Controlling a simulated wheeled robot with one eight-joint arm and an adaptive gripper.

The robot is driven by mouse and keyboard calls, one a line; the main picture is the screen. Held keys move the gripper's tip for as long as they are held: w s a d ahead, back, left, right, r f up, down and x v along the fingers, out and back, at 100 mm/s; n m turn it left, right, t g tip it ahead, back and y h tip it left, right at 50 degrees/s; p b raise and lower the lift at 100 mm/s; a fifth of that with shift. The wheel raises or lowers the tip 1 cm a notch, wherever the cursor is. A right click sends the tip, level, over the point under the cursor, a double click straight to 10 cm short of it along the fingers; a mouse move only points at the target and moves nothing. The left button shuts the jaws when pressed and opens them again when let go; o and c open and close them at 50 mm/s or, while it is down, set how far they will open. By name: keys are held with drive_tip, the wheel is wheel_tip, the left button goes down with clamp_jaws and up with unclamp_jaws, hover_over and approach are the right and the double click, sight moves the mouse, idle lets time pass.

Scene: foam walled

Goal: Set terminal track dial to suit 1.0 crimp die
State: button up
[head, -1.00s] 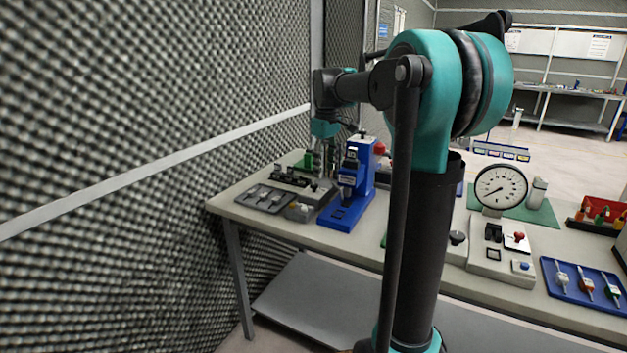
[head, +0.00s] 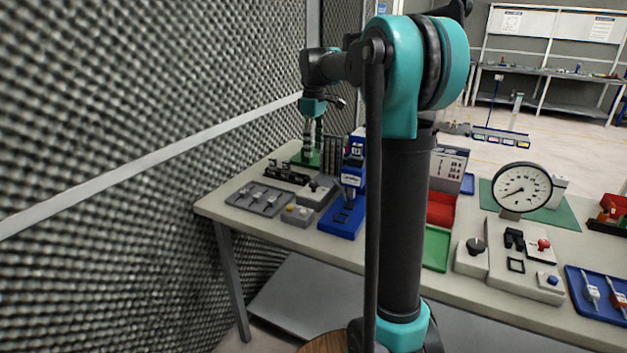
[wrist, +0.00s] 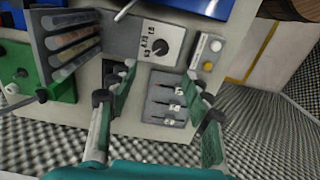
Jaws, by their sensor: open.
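The terminal track dial appears to be the dark round knob (wrist: 160,47) on a grey box with a white numbered scale, in the wrist view. The box (head: 317,190) also shows in the head view, left of the blue press (head: 346,204). In the head view my gripper (head: 313,146) hangs above the back of the bench. I cannot tell which part is the 1.0 die.
A grey tray (head: 240,203) with several small tools lies at the bench's left end. A small box with a yellow button (head: 297,214) stands beside it. A dark rack (head: 287,174) and a green fixture (head: 305,160) stand behind. The foam wall is close on the left.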

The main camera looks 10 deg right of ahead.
sight(314, 183)
wheel_tip(314, 183, down, 12)
drive_tip(key=shift+f, duration=0.2)
idle(0.4)
clamp_jaws()
